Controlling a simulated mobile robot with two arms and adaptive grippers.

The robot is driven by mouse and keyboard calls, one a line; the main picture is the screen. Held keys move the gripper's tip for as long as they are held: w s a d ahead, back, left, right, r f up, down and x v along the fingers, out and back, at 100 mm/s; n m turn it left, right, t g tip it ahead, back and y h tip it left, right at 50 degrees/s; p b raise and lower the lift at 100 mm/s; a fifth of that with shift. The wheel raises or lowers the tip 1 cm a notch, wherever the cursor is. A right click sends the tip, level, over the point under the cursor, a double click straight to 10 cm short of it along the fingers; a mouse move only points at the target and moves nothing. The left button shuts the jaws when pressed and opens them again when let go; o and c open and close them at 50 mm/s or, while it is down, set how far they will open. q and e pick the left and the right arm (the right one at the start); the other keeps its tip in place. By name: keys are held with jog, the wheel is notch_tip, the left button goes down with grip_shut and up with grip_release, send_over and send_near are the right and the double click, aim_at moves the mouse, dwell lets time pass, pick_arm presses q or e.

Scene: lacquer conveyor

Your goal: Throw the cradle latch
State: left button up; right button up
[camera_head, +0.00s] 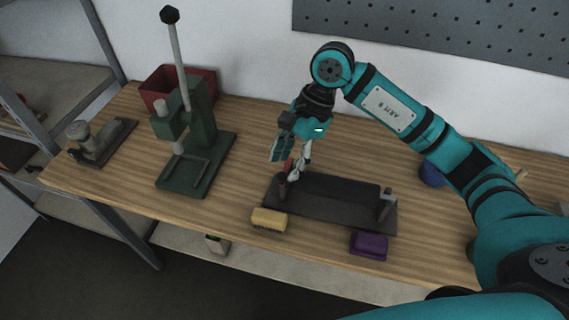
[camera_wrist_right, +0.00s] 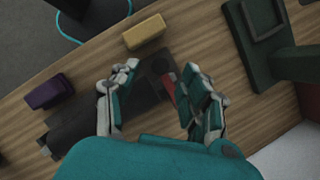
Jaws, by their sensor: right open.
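The dark cradle (camera_head: 330,205) lies on the wooden bench, a long black base with an upright at each end. Its latch, a small red lever (camera_head: 288,166), stands at the left end; it also shows in the right wrist view (camera_wrist_right: 168,90). My right gripper (camera_head: 287,163) is over that left end, fingers pointing down. In the wrist view the open gripper (camera_wrist_right: 160,76) has the red lever between its fingers, nearer the right one. I cannot tell whether a finger touches it. Fingers partly hide the lever in the head view. My left gripper is not in view.
A yellow block (camera_head: 269,219) and a purple block (camera_head: 369,245) lie in front of the cradle. A green press (camera_head: 190,150) with a tall lever and a red bin (camera_head: 178,85) stand to the left. A blue round object (camera_head: 431,174) sits behind my right arm.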

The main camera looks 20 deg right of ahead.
jog(key=shift+x, duration=1.35)
grip_shut()
